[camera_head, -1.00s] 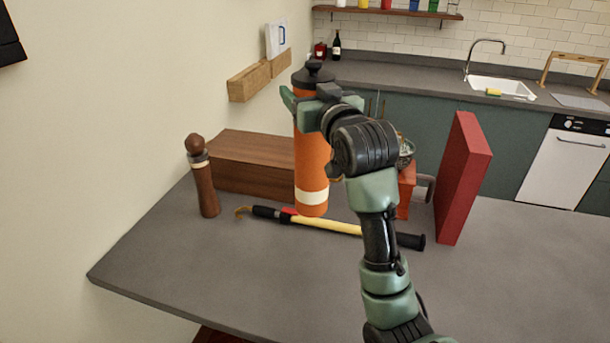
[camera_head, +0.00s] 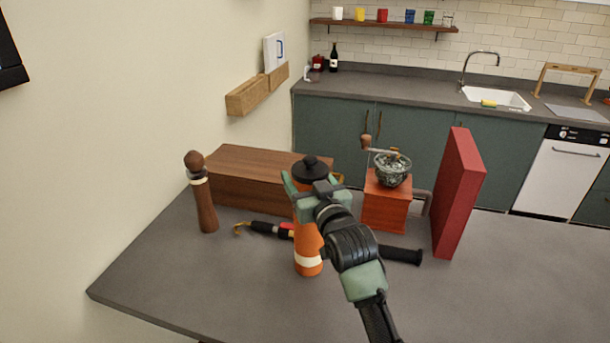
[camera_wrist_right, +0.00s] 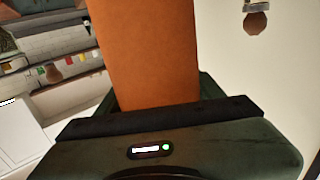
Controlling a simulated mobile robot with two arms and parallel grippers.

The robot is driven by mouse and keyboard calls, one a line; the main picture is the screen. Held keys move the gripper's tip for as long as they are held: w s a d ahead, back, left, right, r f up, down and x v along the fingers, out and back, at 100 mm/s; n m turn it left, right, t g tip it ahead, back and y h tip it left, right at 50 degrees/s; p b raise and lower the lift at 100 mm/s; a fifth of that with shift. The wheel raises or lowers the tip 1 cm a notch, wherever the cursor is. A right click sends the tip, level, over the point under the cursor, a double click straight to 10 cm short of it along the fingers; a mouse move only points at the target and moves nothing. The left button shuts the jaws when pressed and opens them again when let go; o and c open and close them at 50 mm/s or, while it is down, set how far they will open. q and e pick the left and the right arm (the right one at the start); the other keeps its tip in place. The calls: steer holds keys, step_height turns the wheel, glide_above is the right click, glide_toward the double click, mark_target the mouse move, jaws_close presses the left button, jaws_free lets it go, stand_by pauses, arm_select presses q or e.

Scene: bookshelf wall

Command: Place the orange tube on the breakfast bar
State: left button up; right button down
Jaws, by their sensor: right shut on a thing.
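The orange tube (camera_head: 306,238) stands upright with a black cap and a white band near its bottom. My right gripper (camera_head: 308,188) is shut around its upper part. The tube also fills the middle of the right wrist view (camera_wrist_right: 150,55). Its lower end appears over the grey breakfast bar (camera_head: 200,290), in front of a black-handled stick. I cannot tell whether its bottom touches the bar top. My left gripper is not in view.
On the bar are a wooden pepper mill (camera_head: 204,195), a brown wooden box (camera_head: 240,180), the stick (camera_head: 400,255), a coffee grinder (camera_head: 386,200) and a red upright block (camera_head: 458,195). The front left and right of the bar are clear.

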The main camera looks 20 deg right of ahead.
steer(key=shift+r, duration=0.1)
steer(key=shift+c, duration=1.2)
jaws_free()
steer(key=shift+s, duration=0.1)
steer(key=s+b, duration=0.3)
steer(key=s, duration=0.8)
steer(key=shift+s+d, duration=0.15)
steer(key=shift+s, duration=0.25)
